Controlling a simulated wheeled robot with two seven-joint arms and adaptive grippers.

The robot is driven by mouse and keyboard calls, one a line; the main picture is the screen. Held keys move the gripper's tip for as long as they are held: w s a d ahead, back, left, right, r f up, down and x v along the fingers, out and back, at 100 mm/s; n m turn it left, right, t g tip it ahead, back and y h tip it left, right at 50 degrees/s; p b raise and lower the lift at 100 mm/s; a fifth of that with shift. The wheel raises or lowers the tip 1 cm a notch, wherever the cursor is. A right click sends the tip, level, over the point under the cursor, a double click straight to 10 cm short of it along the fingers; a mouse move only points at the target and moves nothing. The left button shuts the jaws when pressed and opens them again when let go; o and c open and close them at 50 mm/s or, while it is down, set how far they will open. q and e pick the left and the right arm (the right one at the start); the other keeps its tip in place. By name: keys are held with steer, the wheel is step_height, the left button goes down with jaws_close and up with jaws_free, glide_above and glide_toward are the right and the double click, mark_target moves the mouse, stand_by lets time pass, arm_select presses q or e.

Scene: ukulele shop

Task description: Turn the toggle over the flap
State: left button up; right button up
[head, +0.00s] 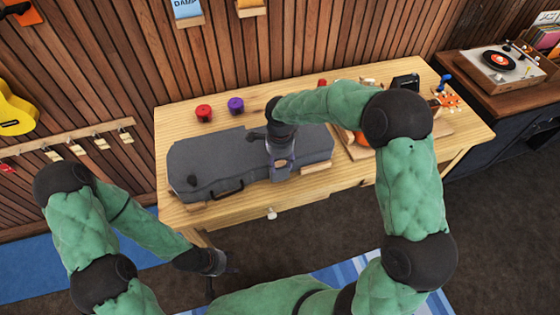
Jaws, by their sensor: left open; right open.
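A dark grey instrument case (225,163) lies shut on the wooden table, its wider end to the left and a black handle (228,190) on its front side. I cannot make out the toggle or the flap; my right arm covers part of the case. My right gripper (281,174) is over the right half of the case, pointing toward its front edge; whether it touches is not clear. It is open. My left gripper (226,270) is low in front of the table, away from the case, and is open.
Red (204,113) and purple (236,105) round items stand behind the case. Wooden blocks (316,167) lie at its front edge. A board with an orange instrument (364,139) is to the right. A record player (499,62) stands on the far-right cabinet.

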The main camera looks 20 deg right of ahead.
jaws_close()
steer(key=shift+n, duration=0.4)
steer(key=n+p, duration=0.1)
steer(key=n, duration=0.2)
steer(key=shift+d+n, duration=0.1)
steer(key=shift+n, duration=0.2)
steer(key=n+p, duration=0.1)
steer(key=n, duration=0.3)
steer(key=shift+d+n, duration=0.1)
steer(key=shift+n, duration=0.2)
steer(key=n+p, duration=0.1)
steer(key=n, duration=0.3)
steer(key=shift+w+n, duration=0.1)
steer(key=shift+n, duration=0.2)
steer(key=shift+w+n+p, duration=0.1)
steer(key=shift+n+p, duration=0.55)
steer(key=shift+n, duration=1.55)
steer(key=shift+d, duration=0.1)
